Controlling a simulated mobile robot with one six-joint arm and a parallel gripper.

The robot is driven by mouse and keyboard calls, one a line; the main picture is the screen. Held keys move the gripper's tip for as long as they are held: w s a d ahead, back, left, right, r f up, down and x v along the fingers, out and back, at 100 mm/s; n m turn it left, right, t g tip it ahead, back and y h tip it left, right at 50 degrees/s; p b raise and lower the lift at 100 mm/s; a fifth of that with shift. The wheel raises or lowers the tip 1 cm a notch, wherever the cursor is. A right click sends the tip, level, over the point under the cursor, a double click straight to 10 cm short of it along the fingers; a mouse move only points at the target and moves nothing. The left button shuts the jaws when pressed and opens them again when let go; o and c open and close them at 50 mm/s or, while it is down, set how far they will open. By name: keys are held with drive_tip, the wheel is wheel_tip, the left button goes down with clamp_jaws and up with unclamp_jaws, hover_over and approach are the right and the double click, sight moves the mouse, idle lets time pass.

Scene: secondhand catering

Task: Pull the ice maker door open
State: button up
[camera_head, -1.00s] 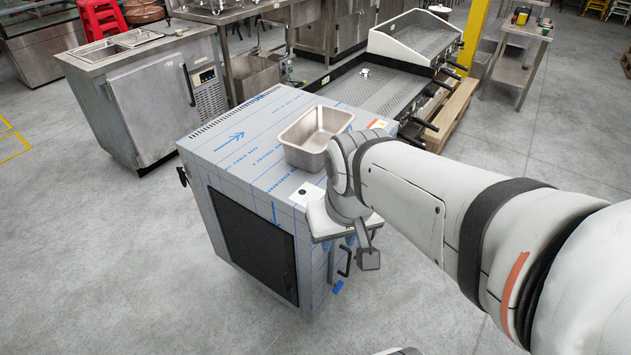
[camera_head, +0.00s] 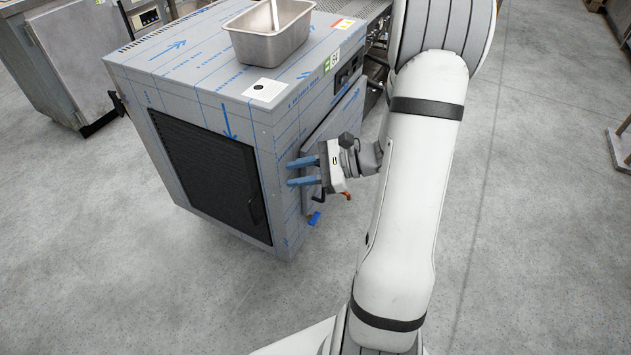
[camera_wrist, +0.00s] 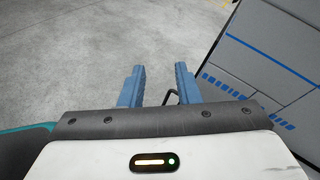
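The ice maker (camera_head: 190,75) is a box cabinet in blue-marked film, with a dark vented panel on its front. Its door (camera_head: 325,130) is on the right face and looks shut. My gripper (camera_head: 292,173) is beside that face, its two blue fingers apart and pointing left across the cabinet's front right corner. In the wrist view the open fingers (camera_wrist: 159,82) have a thin dark bar, likely the door handle (camera_wrist: 171,97), showing between them near the right finger. I cannot tell whether they touch it. My gripper hides most of the handle in the head view.
A steel pan (camera_head: 270,38) stands on the cabinet top near a white label (camera_head: 265,90). A small blue piece (camera_head: 314,218) shows low at the cabinet's right face. Another steel cabinet (camera_head: 70,65) stands at the left. The floor in front and to the right is clear.

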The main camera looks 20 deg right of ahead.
drive_tip(key=w+d+f+m+t+h+b, duration=0.25)
drive_tip(key=d+f+m+t, duration=0.3)
drive_tip(key=d+f, duration=0.3)
drive_tip(key=w+d+f+m+t+h+b, duration=0.2)
drive_tip(key=d+f+m+t+h+b, duration=0.15)
drive_tip(key=d+f+m, duration=0.45)
drive_tip(key=w+a+n+b, duration=0.2)
drive_tip(key=w+a, duration=0.2)
drive_tip(key=w, duration=0.2)
drive_tip(key=shift+w+a+f+t+y+b, duration=0.15)
drive_tip(key=shift+w+a+t+y+b, duration=0.15)
drive_tip(key=shift+t+y, duration=0.1)
drive_tip(key=shift+c, duration=0.2)
clamp_jaws()
